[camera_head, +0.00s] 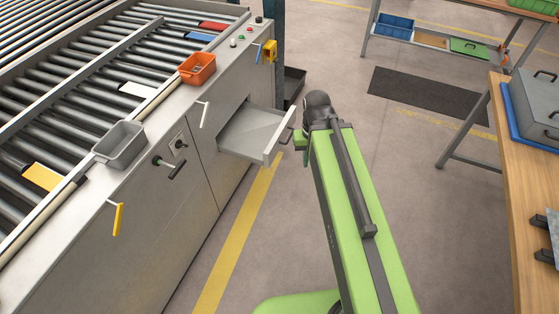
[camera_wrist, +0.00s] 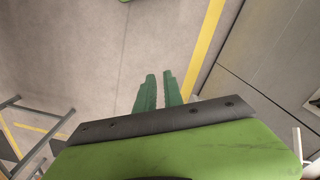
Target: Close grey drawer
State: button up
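The grey drawer (camera_head: 250,134) sticks out of the side of the grey machine cabinet, pulled open and empty. Its front panel faces my arm, with a handle (camera_head: 286,136) on it. My arm's end is just right of the drawer front in the head view; the gripper there is mostly hidden behind the arm. In the wrist view my gripper (camera_wrist: 158,77) has two green fingers with a gap between them, pointing down at bare floor. Nothing is between them. I cannot tell whether my arm touches the handle.
The machine's roller bed (camera_head: 90,75) carries an orange bin (camera_head: 197,68) and a grey bin (camera_head: 119,144) along its edge. A wooden table (camera_head: 530,205) stands at the right. A dark mat (camera_head: 425,95) lies on the floor. The floor between is clear, with a yellow line (camera_head: 235,250).

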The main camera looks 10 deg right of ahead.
aim_at(255, 134)
jog(key=u, duration=0.15)
jog(key=k, duration=0.25)
jog(key=z, duration=0.75)
jog(key=i, duration=0.85)
jog(key=u, duration=0.75)
jog(key=k, duration=0.15)
jog(key=u, duration=2)
jog(key=k, duration=0.5)
jog(key=z, duration=0.15)
jog(key=i, duration=0.6)
jog(key=u, duration=0.05)
